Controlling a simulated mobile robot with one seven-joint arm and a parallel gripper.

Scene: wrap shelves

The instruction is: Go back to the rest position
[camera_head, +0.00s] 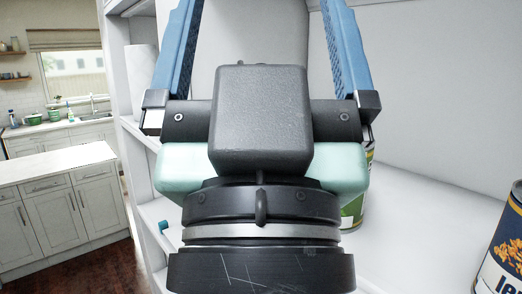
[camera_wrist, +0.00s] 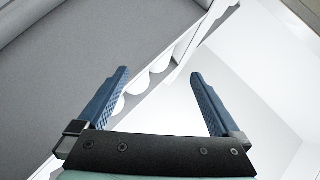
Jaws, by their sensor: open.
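My gripper (camera_head: 258,45) fills the middle of the head view, pointing away from the camera, with its two blue fingers spread wide apart. In the wrist view the same gripper (camera_wrist: 160,92) shows both blue fingers apart with nothing held between them. Behind it in the head view are the white walls of a shelf (camera_head: 440,100). The area straight behind the gripper body is hidden by it.
A dark blue can (camera_head: 503,245) stands on the shelf at the right edge. Another can with a green label (camera_head: 352,212) is partly hidden behind my gripper. White paper rolls (camera_head: 141,75) stand at left. A kitchen counter (camera_head: 55,163) is farther left.

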